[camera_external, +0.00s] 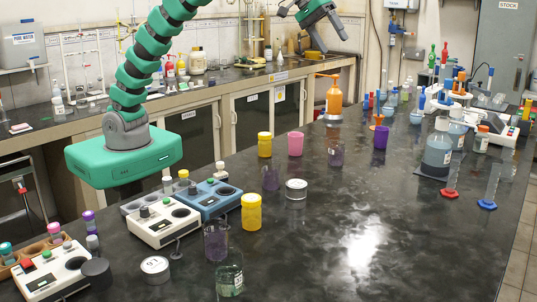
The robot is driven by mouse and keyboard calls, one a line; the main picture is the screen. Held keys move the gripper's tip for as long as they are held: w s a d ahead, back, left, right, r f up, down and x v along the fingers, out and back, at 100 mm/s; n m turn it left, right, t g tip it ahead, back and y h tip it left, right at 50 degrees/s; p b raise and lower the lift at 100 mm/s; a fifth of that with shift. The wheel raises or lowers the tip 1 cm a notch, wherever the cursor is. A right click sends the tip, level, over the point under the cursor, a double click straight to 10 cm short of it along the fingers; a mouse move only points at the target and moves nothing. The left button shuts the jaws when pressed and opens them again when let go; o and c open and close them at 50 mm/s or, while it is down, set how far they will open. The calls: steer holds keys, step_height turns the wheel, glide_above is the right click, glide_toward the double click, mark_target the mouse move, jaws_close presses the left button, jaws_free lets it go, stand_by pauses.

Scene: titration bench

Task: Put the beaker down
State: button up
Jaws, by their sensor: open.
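My gripper (331,42) is at the top, raised above the dark bench. Its two fingers are spread and nothing shows between them. Several small clear beakers stand upright on the black bench top (350,245). One beaker (229,275) with a label is at the front. Another beaker (216,241) stands just behind it. A third beaker (271,178) is near the middle, and one more beaker (336,154) is farther back. I cannot tell which one the task means. My gripper touches none of them.
Stirrer units (165,222) are at left. Large bottles (437,150) are at right. The front right bench area is clear.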

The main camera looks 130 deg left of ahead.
steer(key=s+d+r+m+t, duration=0.3)
steer(key=s+d+r+m, duration=0.15)
steer(key=d+r, duration=0.5)
steer(key=s+d+r+m+t+h, duration=0.2)
steer(key=s+d+r+m+t, duration=0.4)
steer(key=s+d+r+m, duration=0.4)
steer(key=s+d+r, duration=0.5)
steer(key=s, duration=0.2)
steer(key=shift+d+r+m, duration=0.15)
steer(key=shift+d+m, duration=0.1)
steer(key=shift+m, duration=0.1)
steer(key=shift+s, duration=0.1)
steer(key=shift+o, duration=0.5)
step_height(320, 180, down, 4)
steer(key=b, duration=0.3)
steer(key=shift+r+b, duration=0.15)
steer(key=shift+b, duration=0.15)
steer(key=shift+r, duration=0.15)
